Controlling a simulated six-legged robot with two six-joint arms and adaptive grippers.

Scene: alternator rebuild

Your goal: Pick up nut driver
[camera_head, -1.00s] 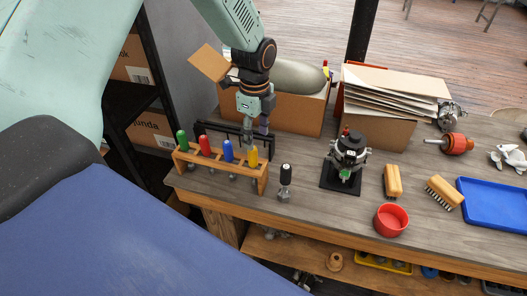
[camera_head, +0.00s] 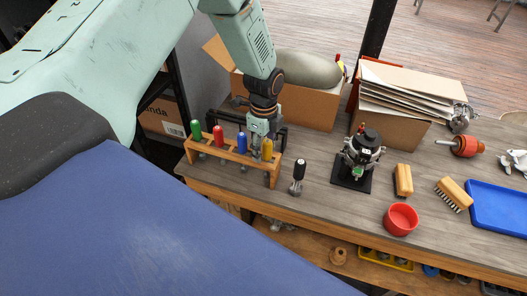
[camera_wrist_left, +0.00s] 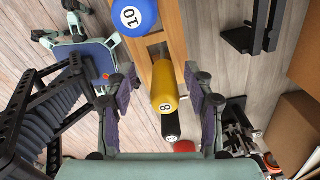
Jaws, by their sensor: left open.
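A wooden rack (camera_head: 228,157) on the bench holds upright drivers with green (camera_head: 196,130), red (camera_head: 218,136), blue (camera_head: 242,143) and yellow (camera_head: 267,149) handles. In the left wrist view the yellow handle (camera_wrist_left: 165,88) is marked 8 and the blue one (camera_wrist_left: 133,17) is marked 10. My left gripper (camera_head: 261,134) is open over the yellow end of the rack. In the wrist view its fingers (camera_wrist_left: 163,95) are on either side of the yellow handle, with gaps visible. A black-handled tool (camera_head: 298,177) stands apart, right of the rack. My right gripper is not in view.
A black stand (camera_head: 213,117) is behind the rack, with an open cardboard box (camera_head: 308,107) beyond. An alternator part (camera_head: 362,152) on a black base, a red bowl (camera_head: 401,219), brushes (camera_head: 403,180) and a blue tray (camera_head: 497,207) lie to the right.

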